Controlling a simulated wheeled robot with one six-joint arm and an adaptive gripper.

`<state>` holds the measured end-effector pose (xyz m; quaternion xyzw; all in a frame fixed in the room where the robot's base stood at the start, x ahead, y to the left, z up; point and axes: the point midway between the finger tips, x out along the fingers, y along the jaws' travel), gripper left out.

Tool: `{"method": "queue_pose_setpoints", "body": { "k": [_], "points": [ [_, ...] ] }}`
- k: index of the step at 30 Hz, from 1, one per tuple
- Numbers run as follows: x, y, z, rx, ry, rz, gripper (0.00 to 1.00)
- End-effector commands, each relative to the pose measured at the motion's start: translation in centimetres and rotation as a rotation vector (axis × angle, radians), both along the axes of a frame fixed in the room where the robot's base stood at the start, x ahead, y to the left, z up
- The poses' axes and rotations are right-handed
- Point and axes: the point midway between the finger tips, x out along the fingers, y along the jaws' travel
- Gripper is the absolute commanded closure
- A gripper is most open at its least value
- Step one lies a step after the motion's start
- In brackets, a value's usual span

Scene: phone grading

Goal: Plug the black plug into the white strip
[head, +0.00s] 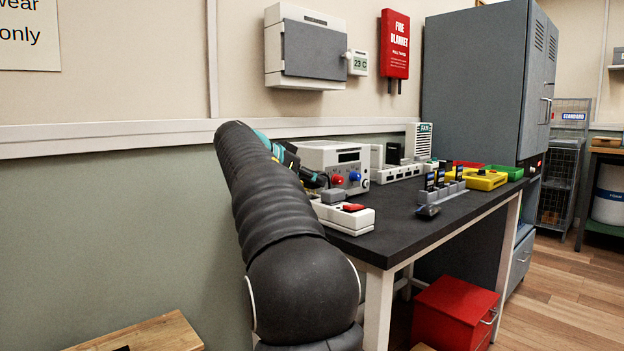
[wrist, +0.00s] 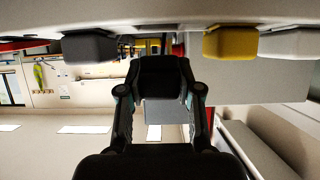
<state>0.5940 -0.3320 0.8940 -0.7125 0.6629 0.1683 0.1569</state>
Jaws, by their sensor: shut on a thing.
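My gripper (wrist: 160,85) is shut on the black plug (wrist: 161,77), which sits between its two fingers in the wrist view. In the head view my gripper (head: 314,180) is beside the grey instrument box, partly hidden by my arm. The white strip (head: 350,220) lies at the table's near end, with a red switch on its right end. In the wrist view the strip (wrist: 160,14) runs along the top, the picture being upside down. A narrow gap shows between plug and strip. The sockets and the plug's pins are hidden.
A grey plug (wrist: 88,47), a yellow plug (wrist: 230,42) and a white plug (wrist: 290,43) stand on the strip. The instrument box (head: 330,158) is close behind my gripper. A phone rack (head: 440,192) stands to the right, near the table's front edge.

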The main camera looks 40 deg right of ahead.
Motion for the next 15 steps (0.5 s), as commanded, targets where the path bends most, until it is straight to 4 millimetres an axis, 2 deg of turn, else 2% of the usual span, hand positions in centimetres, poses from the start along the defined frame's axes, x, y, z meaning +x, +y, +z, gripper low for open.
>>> {"method": "queue_pose_setpoints", "body": {
  "k": [15],
  "points": [
    [-0.01, 0.00, -0.69, 0.000, 0.000, 0.000, 1.00]
  ]
}}
